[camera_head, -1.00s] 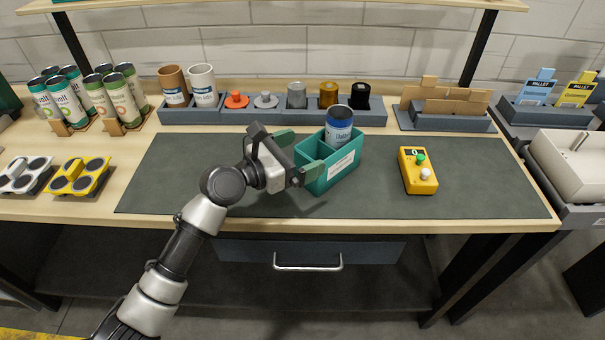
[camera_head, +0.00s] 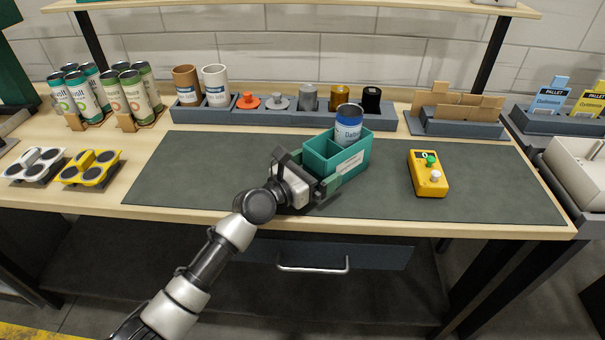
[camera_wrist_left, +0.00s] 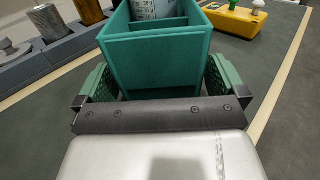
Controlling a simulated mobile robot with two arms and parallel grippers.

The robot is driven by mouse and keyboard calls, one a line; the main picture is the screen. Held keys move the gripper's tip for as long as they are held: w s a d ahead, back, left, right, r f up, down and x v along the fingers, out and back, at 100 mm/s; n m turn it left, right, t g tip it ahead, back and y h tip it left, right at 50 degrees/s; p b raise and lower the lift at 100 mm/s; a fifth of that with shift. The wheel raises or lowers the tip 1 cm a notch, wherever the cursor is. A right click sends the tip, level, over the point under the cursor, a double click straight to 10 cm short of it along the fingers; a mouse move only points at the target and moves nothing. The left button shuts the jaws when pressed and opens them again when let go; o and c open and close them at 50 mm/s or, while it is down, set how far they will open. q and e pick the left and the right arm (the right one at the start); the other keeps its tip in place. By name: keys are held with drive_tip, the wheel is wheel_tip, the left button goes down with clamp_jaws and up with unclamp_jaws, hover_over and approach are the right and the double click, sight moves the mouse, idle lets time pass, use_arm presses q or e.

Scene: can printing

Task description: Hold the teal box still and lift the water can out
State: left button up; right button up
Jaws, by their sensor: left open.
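The teal box (camera_head: 346,166) stands on the dark mat, with a divider and a white label on its front side. The water can (camera_head: 348,125), with a blue and white label and a dark top, stands upright in its far compartment. The can's lower part also shows in the left wrist view (camera_wrist_left: 152,9). My left gripper (camera_head: 312,180) is at the box's near left end. In the left wrist view its green fingers (camera_wrist_left: 158,88) are open, one on each side of the box end (camera_wrist_left: 157,62). Contact cannot be told. My right gripper is not in view.
A yellow button box (camera_head: 428,175) stands right of the teal box on the mat (camera_head: 210,180). Behind is a grey rack (camera_head: 300,118) with cups and small parts. Several cans (camera_head: 88,95) stand at the back left. The mat's left part is clear.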

sight(347, 140)
use_arm(q)
drive_tip(key=shift+x, duration=1.55)
drive_tip(key=c, duration=0.8)
